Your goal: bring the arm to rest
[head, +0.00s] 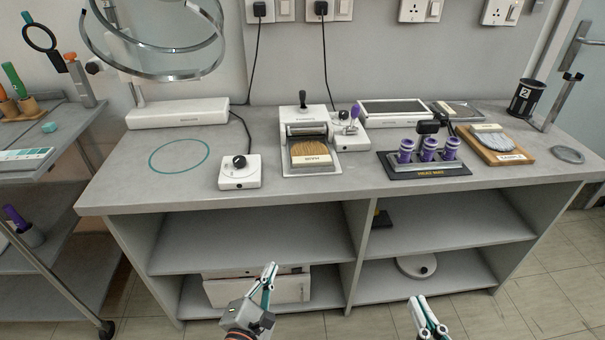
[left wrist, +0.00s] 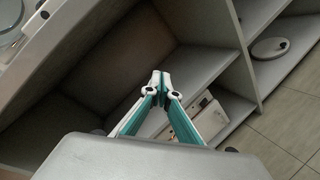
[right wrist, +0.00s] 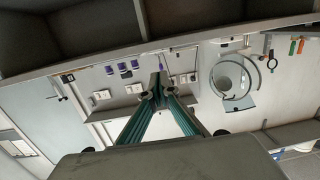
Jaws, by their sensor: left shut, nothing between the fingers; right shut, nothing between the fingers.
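My left gripper (head: 268,276) is in front of the bench's open shelves, below the tabletop, in the head view. Its fingertips meet and hold nothing; they also show closed in the left wrist view (left wrist: 161,78). My right gripper (head: 418,303) is low at the bottom of the head view, to the right of the left one. Its fingers are together and empty, as the right wrist view (right wrist: 157,80) also shows. Both grippers appear apart from the bench and its shelves.
The grey bench (head: 330,195) stands in front of me. On it are a white control box (head: 240,178), a brush in a holder (head: 311,154) and a rack of purple-capped tubes (head: 425,168). A cart (head: 50,265) stands at left. Open floor lies at right.

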